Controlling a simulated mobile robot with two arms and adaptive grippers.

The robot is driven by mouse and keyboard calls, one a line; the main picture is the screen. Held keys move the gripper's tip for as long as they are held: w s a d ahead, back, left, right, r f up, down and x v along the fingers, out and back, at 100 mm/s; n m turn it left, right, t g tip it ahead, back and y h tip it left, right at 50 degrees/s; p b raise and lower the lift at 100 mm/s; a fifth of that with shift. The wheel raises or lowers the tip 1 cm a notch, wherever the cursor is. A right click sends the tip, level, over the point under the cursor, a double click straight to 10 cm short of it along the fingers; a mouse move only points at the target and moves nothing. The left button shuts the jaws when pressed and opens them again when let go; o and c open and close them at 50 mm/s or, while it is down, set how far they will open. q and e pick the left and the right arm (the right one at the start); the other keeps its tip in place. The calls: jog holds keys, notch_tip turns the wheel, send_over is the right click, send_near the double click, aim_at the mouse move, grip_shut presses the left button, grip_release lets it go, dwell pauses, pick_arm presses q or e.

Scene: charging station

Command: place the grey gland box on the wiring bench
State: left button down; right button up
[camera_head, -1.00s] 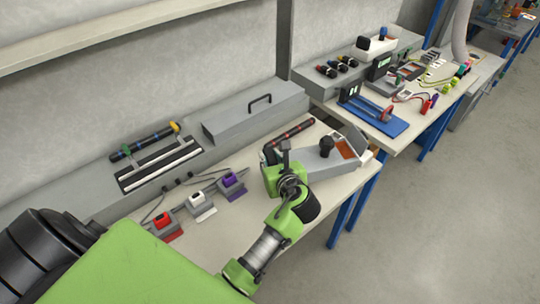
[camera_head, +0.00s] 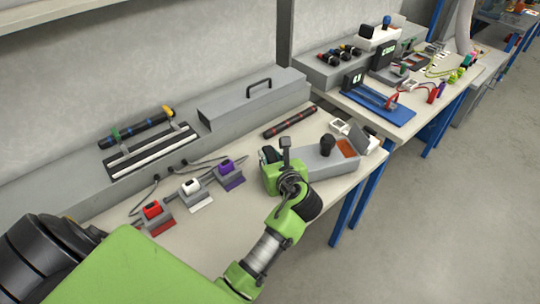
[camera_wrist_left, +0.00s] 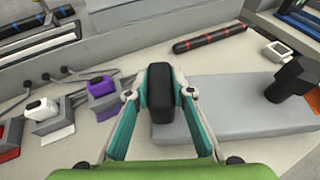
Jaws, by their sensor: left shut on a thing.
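The grey gland box (camera_head: 318,163) is at the right end of the near bench (camera_head: 222,232). A black gland stands on its top. In the left wrist view the box (camera_wrist_left: 235,112) extends to the right from my fingers, with the gland (camera_wrist_left: 292,80) toward its far end. My left gripper (camera_head: 284,160) is shut on a black upright part of the box, seen between the teal fingers (camera_wrist_left: 160,92). The box looks level and on or just above the bench top; I cannot tell if it touches. My right gripper is not in view.
Red (camera_head: 152,210), white (camera_head: 191,187) and purple (camera_head: 228,168) plugs in grey holders stand left of the gripper. A black rod with red bands (camera_head: 290,121) lies behind the box. A small white frame (camera_head: 336,126) is near it. A second bench with a blue stand (camera_head: 385,108) is beyond.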

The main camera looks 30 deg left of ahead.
pick_arm(q)
jog(key=shift+f, duration=0.5)
dwell(0.3)
jog(key=c, duration=1.7)
grip_release()
jog(key=shift+s, duration=0.1)
jog(key=v, duration=0.7)
jog(key=shift+d, duration=0.2)
jog(key=shift+s, duration=0.15)
